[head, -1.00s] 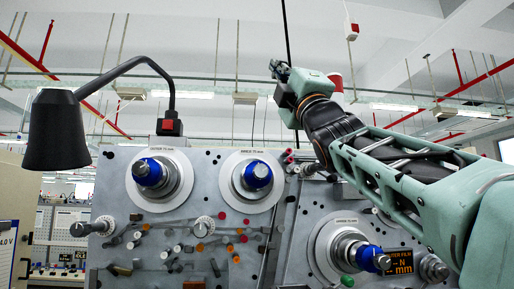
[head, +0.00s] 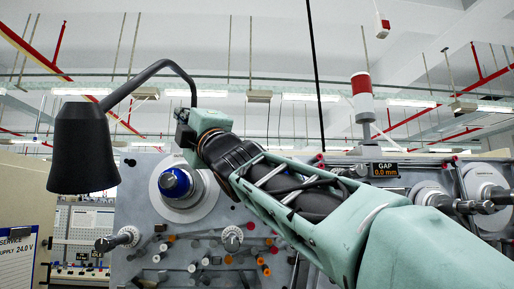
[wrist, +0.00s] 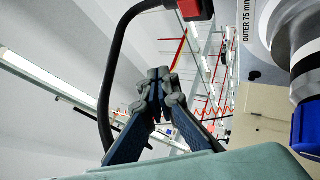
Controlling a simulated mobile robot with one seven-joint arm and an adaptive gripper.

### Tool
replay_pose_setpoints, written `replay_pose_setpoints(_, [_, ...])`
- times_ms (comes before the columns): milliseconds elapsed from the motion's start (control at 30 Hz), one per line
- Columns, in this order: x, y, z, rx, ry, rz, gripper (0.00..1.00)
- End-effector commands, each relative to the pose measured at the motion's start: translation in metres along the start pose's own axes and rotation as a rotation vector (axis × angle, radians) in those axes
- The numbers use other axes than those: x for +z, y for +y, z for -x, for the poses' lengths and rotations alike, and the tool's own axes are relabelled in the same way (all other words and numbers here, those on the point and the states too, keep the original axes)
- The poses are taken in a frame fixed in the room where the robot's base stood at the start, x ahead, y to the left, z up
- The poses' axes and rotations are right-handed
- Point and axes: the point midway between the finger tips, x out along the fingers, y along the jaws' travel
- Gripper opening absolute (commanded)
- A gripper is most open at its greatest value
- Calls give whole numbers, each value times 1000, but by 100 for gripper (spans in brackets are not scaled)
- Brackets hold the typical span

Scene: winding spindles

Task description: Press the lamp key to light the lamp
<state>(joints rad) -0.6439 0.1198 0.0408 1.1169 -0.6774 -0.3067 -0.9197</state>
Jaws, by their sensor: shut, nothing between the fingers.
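The black lamp shade (head: 84,148) hangs at the upper left in the head view, with no glow visible. Its curved black neck (head: 150,72) runs right and down behind my wrist. In the wrist view the neck (wrist: 108,90) meets a dark lamp base (wrist: 200,12) at the top edge, partly cut off. A red part (wrist: 187,8) on it may be the key; I cannot tell for sure. My gripper (wrist: 158,74) is shut and empty, its fingertips appearing below the base and right of the neck, apart from both. In the head view my wrist hides the base and my fingers.
A panel of spindles fills the lower view. A blue-ended spindle (head: 175,183) is close below my wrist, and shows at right in the wrist view (wrist: 306,130). A red-and-white beacon (head: 363,95) stands farther right. The space above the panel is open.

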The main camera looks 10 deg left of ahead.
Motion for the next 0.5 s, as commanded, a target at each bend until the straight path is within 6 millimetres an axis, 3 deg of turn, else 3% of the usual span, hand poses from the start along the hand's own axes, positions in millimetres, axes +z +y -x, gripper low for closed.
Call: replay_pose_setpoints(500, [31, -26, -43, -2, -2, 0, 0])
